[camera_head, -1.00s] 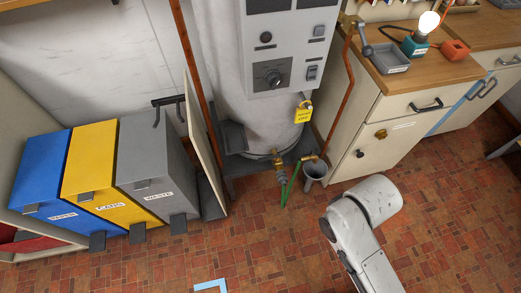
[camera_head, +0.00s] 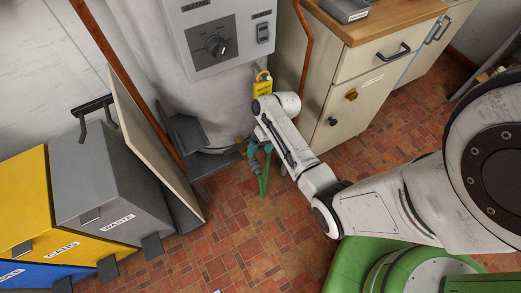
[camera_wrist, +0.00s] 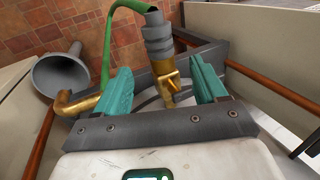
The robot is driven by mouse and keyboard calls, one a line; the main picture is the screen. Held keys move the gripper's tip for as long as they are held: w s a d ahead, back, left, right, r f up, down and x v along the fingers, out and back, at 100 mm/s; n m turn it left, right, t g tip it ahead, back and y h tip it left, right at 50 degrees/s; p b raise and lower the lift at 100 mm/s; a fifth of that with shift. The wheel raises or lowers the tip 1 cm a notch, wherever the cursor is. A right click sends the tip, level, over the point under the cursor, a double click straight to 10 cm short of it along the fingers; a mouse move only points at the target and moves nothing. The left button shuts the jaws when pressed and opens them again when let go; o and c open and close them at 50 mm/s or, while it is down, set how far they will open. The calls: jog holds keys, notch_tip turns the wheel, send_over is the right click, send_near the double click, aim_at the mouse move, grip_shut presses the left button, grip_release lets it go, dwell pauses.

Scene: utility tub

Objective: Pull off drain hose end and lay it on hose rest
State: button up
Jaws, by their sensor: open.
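The green drain hose (camera_head: 263,182) hangs below the boiler in the head view; it also shows in the wrist view (camera_wrist: 107,50). Its ribbed grey end (camera_wrist: 158,38) is on the brass drain tap (camera_wrist: 167,78). My gripper (camera_wrist: 162,84) is open, with teal fingers on either side of the tap, apart from it. The grey hose end lies just beyond the fingertips. In the head view my gripper (camera_head: 260,149) is low at the boiler front, and my arm hides part of the tap area. I cannot tell for sure which thing is the hose rest.
A grey angled holder (camera_head: 186,132) stands left of the tap. A grey funnel (camera_wrist: 60,72) and a brass pipe end (camera_wrist: 75,104) are close on the left in the wrist view. A cabinet (camera_head: 352,92) stands to the right. The tiled floor (camera_head: 225,235) in front is clear.

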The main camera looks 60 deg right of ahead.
aim_at(259, 168)
jog(key=shift+b+x, duration=0.9)
jog(key=shift+x, duration=2.5)
jog(key=shift+a, duration=0.1)
jog(key=shift+c, duration=0.3)
jog(key=c, duration=1.1)
jog(key=shift+s, duration=0.1)
jog(key=shift+s+a+p, duration=0.2)
jog(key=shift+s+p, duration=0.05)
jog(key=shift+p, duration=0.05)
jog(key=shift+s+a, duration=0.2)
jog(key=shift+s, duration=0.1)
jog(key=shift+s+a+p, duration=0.15)
jog(key=shift+s+p, duration=0.1)
jog(key=shift+p, duration=0.2)
jog(key=shift+s+a, duration=0.2)
jog(key=shift+s, duration=0.1)
jog(key=shift+s+a+p, duration=0.2)
jog(key=shift+s+p, duration=0.1)
jog(key=shift+p, duration=0.15)
